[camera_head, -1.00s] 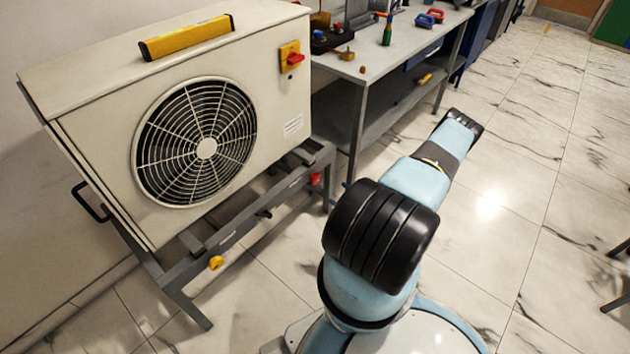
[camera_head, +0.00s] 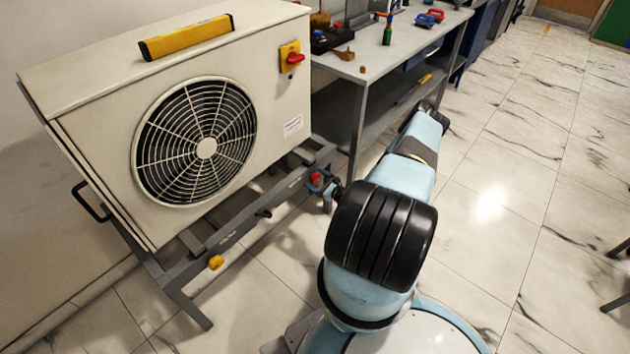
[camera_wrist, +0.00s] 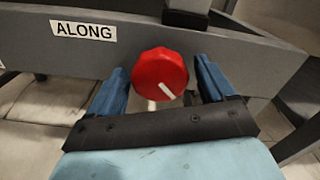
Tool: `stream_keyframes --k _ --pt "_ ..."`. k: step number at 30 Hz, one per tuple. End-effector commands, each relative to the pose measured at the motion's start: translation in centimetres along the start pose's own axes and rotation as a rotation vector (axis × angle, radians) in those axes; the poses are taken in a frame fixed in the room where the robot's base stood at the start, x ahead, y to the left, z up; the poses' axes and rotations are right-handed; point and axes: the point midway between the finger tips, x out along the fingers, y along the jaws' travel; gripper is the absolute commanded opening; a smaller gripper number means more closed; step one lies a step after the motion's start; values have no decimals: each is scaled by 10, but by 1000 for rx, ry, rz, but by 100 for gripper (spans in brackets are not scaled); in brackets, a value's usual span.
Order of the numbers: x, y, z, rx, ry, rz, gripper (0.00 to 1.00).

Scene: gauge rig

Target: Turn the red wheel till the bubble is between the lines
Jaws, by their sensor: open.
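The red wheel (camera_head: 316,178) sits on the right end of the grey stand frame, and in the wrist view it is a round red knob (camera_wrist: 159,73) with a white mark at its lower right. My gripper (camera_wrist: 162,68) is open, with one blue finger on each side of the wheel. I cannot tell whether the fingers touch it. In the head view my gripper (camera_head: 327,188) is at the wheel, partly hidden by my arm. A yellow level (camera_head: 188,38) lies on top of the tilted cream fan unit (camera_head: 275,105). Its bubble and lines cannot be made out.
A label reading "ALONG" (camera_wrist: 83,30) is left of the wheel on the grey beam. A yellow knob (camera_head: 216,262) is at the stand's near left end. A red switch (camera_head: 293,57) is on the unit. A workbench (camera_head: 400,45) with tools stands behind.

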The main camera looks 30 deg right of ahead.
Motion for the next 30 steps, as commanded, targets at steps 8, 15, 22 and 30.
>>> stream_keyframes --k 8,15,22,30 --pt "3 0 0 0 0 0 82" --pt "3 0 0 0 0 0 65" --pt "3 0 0 0 0 1 43" --pt "2 1 0 22 0 1 30"
